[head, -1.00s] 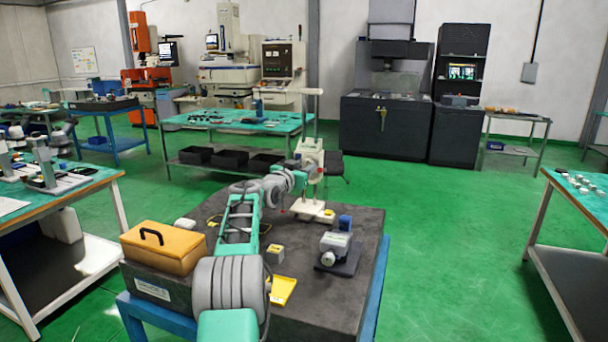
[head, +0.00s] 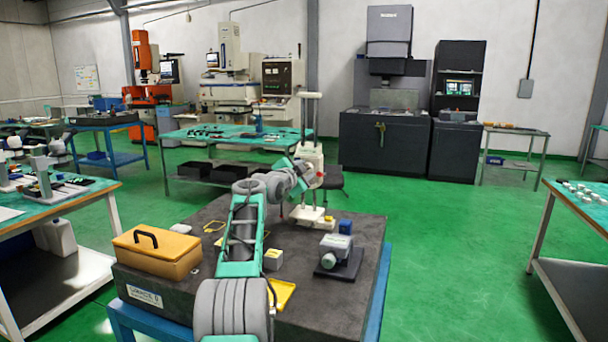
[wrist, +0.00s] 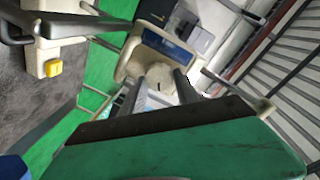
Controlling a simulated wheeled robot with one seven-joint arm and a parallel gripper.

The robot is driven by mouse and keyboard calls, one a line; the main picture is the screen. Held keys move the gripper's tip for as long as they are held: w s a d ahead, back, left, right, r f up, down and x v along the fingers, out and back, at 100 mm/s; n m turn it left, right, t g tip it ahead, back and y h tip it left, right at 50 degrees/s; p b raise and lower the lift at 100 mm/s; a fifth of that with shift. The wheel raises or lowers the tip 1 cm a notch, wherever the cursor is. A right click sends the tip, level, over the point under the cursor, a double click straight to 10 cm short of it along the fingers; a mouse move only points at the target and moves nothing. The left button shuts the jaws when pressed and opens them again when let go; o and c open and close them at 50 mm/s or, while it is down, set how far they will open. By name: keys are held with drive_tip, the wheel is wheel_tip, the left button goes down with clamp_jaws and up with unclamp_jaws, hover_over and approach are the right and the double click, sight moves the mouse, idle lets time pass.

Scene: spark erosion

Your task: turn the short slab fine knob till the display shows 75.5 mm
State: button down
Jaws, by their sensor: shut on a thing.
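The cream height gauge (head: 310,157) stands upright on the dark granite slab (head: 345,225), its tall column rising from a flat base. In the wrist view its cream head (wrist: 131,63) carries a dark blue display panel (wrist: 172,43). I cannot read any figures on it. A round cream knob (wrist: 158,76) with a small dark mark sits below the display. My gripper (wrist: 159,84) is shut on this knob, one dark finger on each side. In the head view my gripper (head: 306,173) is at the gauge's head, and the knob is hidden.
On the slab are a yellow case (head: 157,252), a small block (head: 272,260), a yellow tray (head: 281,293) and a grey device (head: 337,250) on a dark plate. Green floor is open at right.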

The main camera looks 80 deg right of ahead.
idle(0.3)
drive_tip(key=c, duration=1.2)
unclamp_jaws()
drive_tip(key=a+b, duration=0.1)
drive_tip(key=a, duration=0.1)
drive_tip(key=a+b, duration=0.1)
drive_tip(key=a, duration=0.2)
drive_tip(key=w+a+b, duration=0.1)
drive_tip(key=a, duration=0.1)
drive_tip(key=shift+a+r, duration=0.35)
